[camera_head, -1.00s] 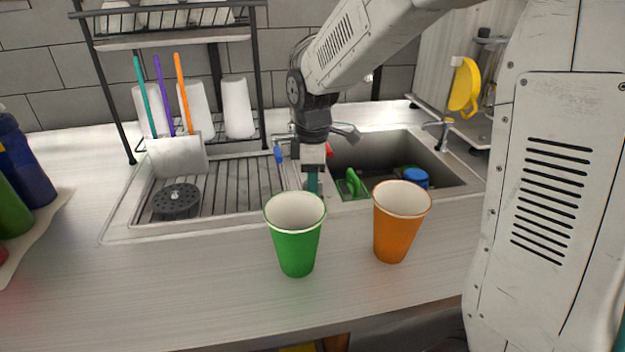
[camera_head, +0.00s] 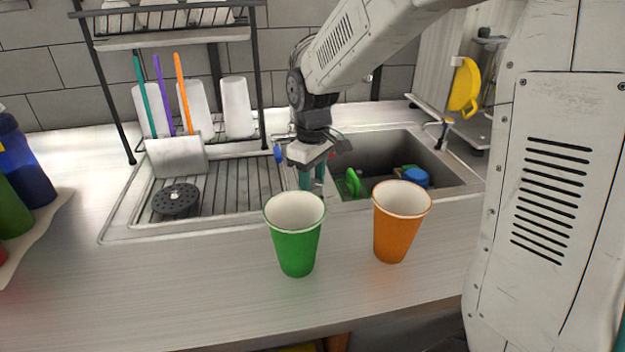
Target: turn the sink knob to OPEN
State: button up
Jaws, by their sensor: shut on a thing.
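My gripper (camera_head: 313,178) points down at the sink's near-middle edge, between the drainer and the basin. Its teal fingers show below the pale gripper body, which is turned at an angle. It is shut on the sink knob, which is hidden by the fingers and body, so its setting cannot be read. A blue tap part (camera_head: 278,154) shows just left of my gripper. A little red shows at its right. The grey sink basin (camera_head: 385,150) lies to the right.
A green cup (camera_head: 296,240) and an orange cup (camera_head: 394,230) stand on the counter in front of my gripper. A dish rack (camera_head: 262,90) stands behind left. A green item (camera_head: 353,183) and a blue item (camera_head: 415,178) are in the basin.

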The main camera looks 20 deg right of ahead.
aim_at(312, 183)
jog(key=m, duration=0.5)
jog(key=shift+m, duration=0.3)
jog(key=m, duration=0.5)
jog(key=shift+m, duration=0.3)
jog(key=o, duration=1)
notch_tip(312, 183, up, 8)
jog(key=shift+f, duration=0.1)
